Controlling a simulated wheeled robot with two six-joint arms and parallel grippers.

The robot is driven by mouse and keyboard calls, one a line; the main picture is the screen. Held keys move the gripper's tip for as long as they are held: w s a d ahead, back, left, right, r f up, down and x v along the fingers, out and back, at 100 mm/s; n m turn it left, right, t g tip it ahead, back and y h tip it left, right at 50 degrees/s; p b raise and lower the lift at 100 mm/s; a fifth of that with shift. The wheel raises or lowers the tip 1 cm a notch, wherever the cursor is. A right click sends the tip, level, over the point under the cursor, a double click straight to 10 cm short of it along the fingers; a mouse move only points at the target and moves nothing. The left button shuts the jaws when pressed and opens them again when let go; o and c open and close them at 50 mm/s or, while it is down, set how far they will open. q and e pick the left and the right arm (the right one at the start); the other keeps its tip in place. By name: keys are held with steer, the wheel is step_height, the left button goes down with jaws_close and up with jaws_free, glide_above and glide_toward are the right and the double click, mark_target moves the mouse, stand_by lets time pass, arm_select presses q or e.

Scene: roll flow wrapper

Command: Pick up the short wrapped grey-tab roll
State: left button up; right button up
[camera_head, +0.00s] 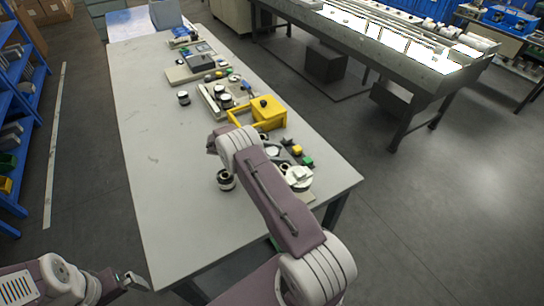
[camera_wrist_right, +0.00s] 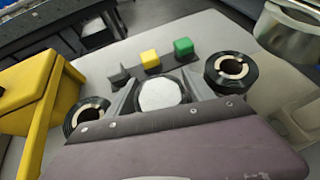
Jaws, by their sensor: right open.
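My right gripper (camera_head: 212,146) is open over the middle of the table, partly hidden by its own arm. In the right wrist view, its two grey fingers (camera_wrist_right: 162,94) stand either side of a round white-topped thing (camera_wrist_right: 161,92). Black rolls with pale cores stand to the left (camera_wrist_right: 86,116) and right (camera_wrist_right: 230,71) of the fingers. Small grey (camera_wrist_right: 119,76), yellow (camera_wrist_right: 150,59) and green (camera_wrist_right: 183,46) blocks stand behind. I cannot tell which roll is the short grey-tab one. My left gripper (camera_head: 128,283) is at the lower left, off the table; its jaws are unclear.
A yellow box (camera_head: 269,113) stands on the table (camera_head: 150,160) beyond my right gripper; it also shows in the wrist view (camera_wrist_right: 28,92). A black-and-white roll (camera_head: 226,180) stands left of my right arm. Several rolls and parts crowd the far right side. The left side is clear.

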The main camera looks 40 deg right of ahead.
jaws_close()
steer(key=shift+r, duration=1.95)
steer(key=s+d+r, duration=0.6)
steer(key=d+r, duration=0.1)
steer(key=d, duration=0.3)
